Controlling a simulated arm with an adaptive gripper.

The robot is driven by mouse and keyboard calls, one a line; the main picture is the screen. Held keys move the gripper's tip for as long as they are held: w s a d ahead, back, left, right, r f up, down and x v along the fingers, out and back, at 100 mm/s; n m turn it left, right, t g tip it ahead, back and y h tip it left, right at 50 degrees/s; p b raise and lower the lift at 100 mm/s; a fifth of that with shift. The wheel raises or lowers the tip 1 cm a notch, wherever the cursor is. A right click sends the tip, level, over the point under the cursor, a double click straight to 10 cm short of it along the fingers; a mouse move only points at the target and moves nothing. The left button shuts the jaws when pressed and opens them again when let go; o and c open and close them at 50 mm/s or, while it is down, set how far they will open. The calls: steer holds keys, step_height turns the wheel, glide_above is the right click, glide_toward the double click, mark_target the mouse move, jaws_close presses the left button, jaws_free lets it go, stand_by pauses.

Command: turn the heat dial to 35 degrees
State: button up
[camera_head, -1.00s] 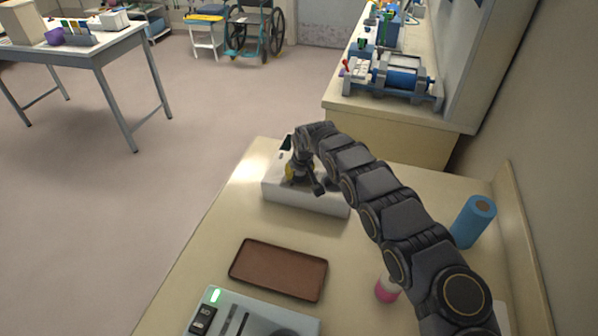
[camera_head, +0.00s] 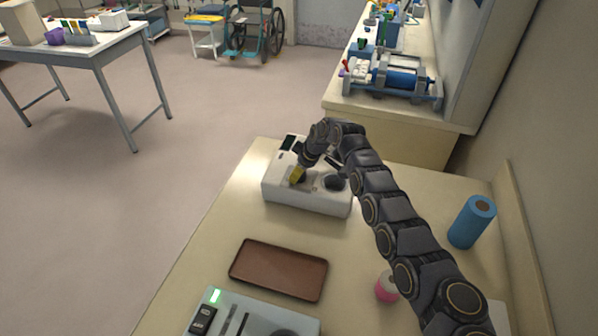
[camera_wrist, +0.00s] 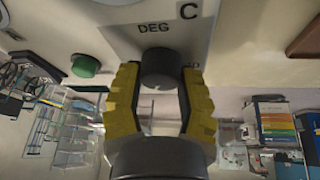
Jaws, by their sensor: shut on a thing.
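The white unit (camera_head: 310,202) stands at the far end of the near table in the head view. In the wrist view, the dark round heat dial (camera_wrist: 160,68) stands out from its pale face, by the letters DEG C. My gripper (camera_wrist: 160,82) has its yellow fingers on either side of this dial and is shut on it. In the head view my gripper (camera_head: 298,174) is down at the unit's left part and hides the dial. The dial's pointer cannot be read; part of a number shows beside the right finger.
A second dark round part (camera_head: 334,183) is on the unit's right. A green button (camera_wrist: 86,66) shows in the wrist view. A brown tray (camera_head: 278,270), a grey device (camera_head: 255,315), a blue roll (camera_head: 472,222) and a pink-and-white item (camera_head: 387,287) stand nearer.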

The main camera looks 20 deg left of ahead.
steer(key=shift+s+a+f+n+g, duration=0.1)
steer(key=shift+n+g, duration=0.15)
steer(key=shift+n, duration=0.45)
steer(key=shift+s+n+g, duration=0.1)
steer(key=shift+n+g, duration=0.15)
steer(key=shift+n, duration=0.45)
steer(key=shift+f+n+g, duration=0.1)
steer(key=shift+n+g, duration=0.2)
steer(key=shift+n, duration=0.2)
steer(key=o, duration=1.1)
steer(key=shift+o, duration=0.2)
steer(key=shift+w, duration=0.1)
steer(key=shift+w+d+r, duration=0.1)
steer(key=shift+d+r, duration=0.2)
steer(key=shift+r, duration=0.2)
steer(key=v, duration=1.1)
steer(key=shift+s, duration=0.2)
steer(key=shift+d, duration=0.15)
